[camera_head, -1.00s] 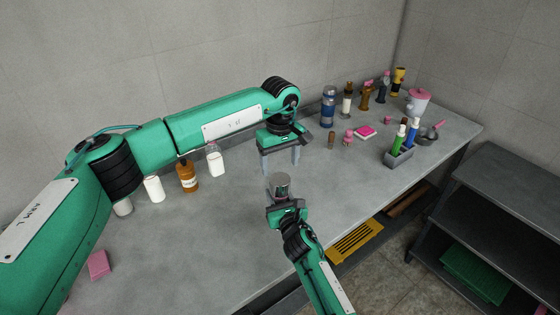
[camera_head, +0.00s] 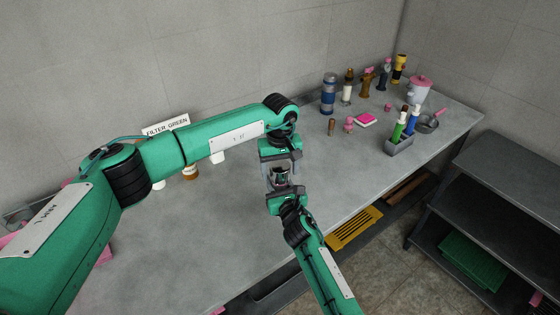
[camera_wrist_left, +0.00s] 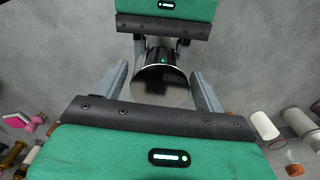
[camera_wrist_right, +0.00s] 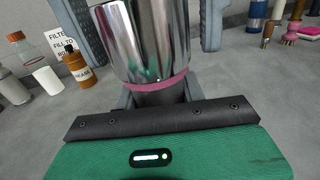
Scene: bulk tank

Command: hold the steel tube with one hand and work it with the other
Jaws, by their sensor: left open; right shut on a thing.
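The shiny steel tube (camera_head: 281,178) is upright above the bench, between my two grippers. My right gripper (camera_head: 286,193) is shut on its lower end, from below in the head view. The right wrist view shows the tube's mirror-like wall (camera_wrist_right: 145,40) with a pink ring (camera_wrist_right: 160,85) near its lower end. My left gripper (camera_head: 281,171) is open above the tube. In the left wrist view its fingers stand on either side of the tube's round end (camera_wrist_left: 162,84), with gaps visible. The right gripper's fingertips are partly hidden by the tube.
The grey bench (camera_head: 210,240) is clear in front. A caddy with bottles (camera_head: 399,146), a pink sponge (camera_head: 364,119) and a blue-banded bottle (camera_head: 328,93) stand right. A label sign (camera_head: 166,126) and bottles stand left, partly behind my arm. A dark shelf (camera_head: 510,190) is at right.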

